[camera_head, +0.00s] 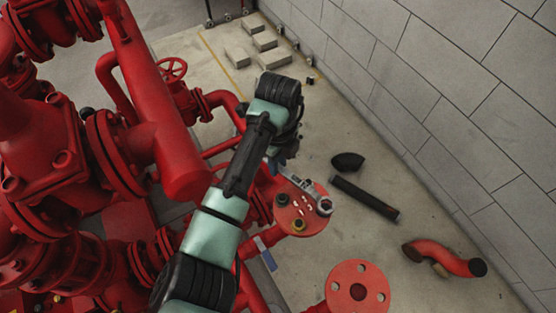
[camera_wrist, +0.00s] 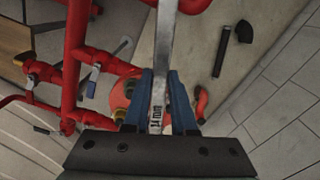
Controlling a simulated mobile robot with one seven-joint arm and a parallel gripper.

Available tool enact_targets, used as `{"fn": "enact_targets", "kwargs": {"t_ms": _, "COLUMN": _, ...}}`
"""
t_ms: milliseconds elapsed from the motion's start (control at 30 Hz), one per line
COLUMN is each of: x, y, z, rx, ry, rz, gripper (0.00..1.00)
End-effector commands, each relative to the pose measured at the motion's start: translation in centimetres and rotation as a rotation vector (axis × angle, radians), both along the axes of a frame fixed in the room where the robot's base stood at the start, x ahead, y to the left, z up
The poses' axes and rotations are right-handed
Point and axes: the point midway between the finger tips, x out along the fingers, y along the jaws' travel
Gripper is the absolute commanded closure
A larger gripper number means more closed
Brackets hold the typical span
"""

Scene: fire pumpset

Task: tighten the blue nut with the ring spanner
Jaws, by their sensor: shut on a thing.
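My gripper (camera_head: 279,160) is shut on a grey metal ring spanner (camera_head: 301,184), above the red round flange (camera_head: 313,224). In the wrist view the spanner shank (camera_wrist: 164,40), marked "14 mm", runs between the blue fingers of my gripper (camera_wrist: 163,88) and out of the top of the picture. In the head view the spanner's ring end lies over the right edge of the flange. I cannot tell whether it sits around a nut or only above it. No blue nut can be made out. A dark fitting and a yellowish one show on the flange.
Red pumps and pipes (camera_head: 170,150) fill the left. A second red flange (camera_head: 358,288) stands at the front. A black pipe (camera_head: 365,198), a black elbow (camera_head: 348,161) and a red bent pipe (camera_head: 442,257) lie on the floor near the grey block wall (camera_head: 450,100).

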Motion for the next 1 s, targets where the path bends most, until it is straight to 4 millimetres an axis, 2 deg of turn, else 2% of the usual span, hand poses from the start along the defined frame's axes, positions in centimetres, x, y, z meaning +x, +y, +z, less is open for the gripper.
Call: {"fn": "enact_targets", "kwargs": {"t_ms": 1000, "x": 0.0, "y": 0.0, "z": -2.2, "rx": -0.001, "ry": -0.001, "rz": 0.0, "gripper": 1.0}}
